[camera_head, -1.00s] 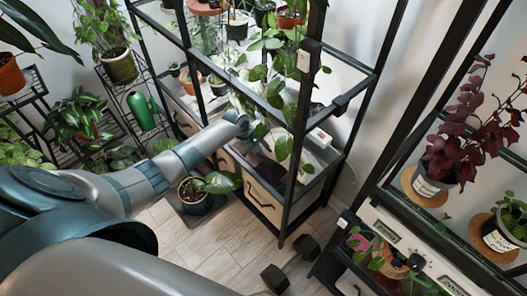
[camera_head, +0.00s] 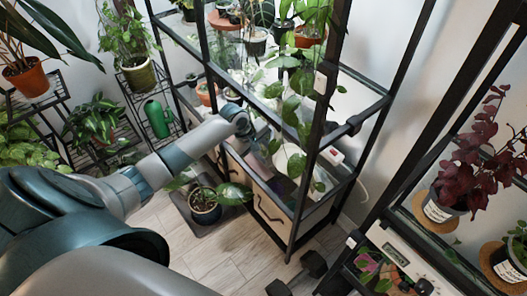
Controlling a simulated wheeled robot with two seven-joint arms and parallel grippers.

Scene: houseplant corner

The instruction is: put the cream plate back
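I cannot make out the cream plate in the head view. My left arm reaches in from the left, and my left gripper (camera_head: 258,138) is at the lower level of the black plant rack (camera_head: 312,150). Its fingers are small and partly hidden behind leaves and the rack's frame, so I cannot tell whether they are open or hold anything. My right gripper is not in view.
A potted plant (camera_head: 205,212) stands on the floor by the rack's drawers (camera_head: 268,208). A green watering can (camera_head: 157,119) is on the left stand. A dark-red plant (camera_head: 468,165) is at right.

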